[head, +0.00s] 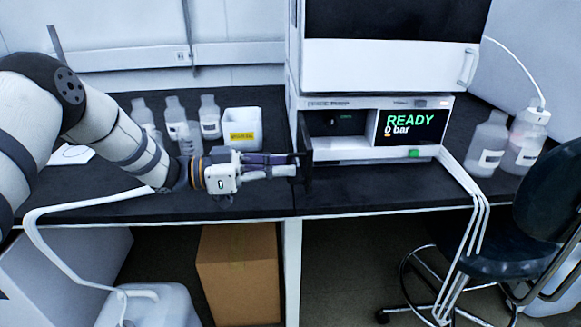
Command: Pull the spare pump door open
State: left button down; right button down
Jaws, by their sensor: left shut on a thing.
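The pump (350,150) is a white unit at the bottom of the stack, with a lit display (408,126) reading READY and 0 bar. Its door (305,150) is a narrow dark panel seen nearly edge-on at the pump's left front. It stands out from the front, and a dark recess (335,123) with a small green light shows beside it. My left gripper (293,164) reaches in from the left, fingers pointing right, and is shut on the door's edge. The exact contact is hard to make out. My right gripper is out of view.
Several bottles (209,118) and a white bin (242,128) with a yellow label stand behind my left arm. More bottles (488,143) stand right of the stack. White tubes (463,180) hang over the bench's front edge. A dark chair (545,205) is at right.

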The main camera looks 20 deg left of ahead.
pick_arm(q)
jog(key=shift+w+a+r, duration=0.2)
jog(key=shift+a+r, duration=0.1)
jog(key=shift+r, duration=0.05)
jog(key=c, duration=1.9)
grip_release()
jog(key=shift+o, duration=0.9)
jog(key=shift+w+f, duration=0.1)
jog(key=shift+f, duration=0.1)
jog(key=v, duration=1.2)
jog(key=shift+f, duration=0.1)
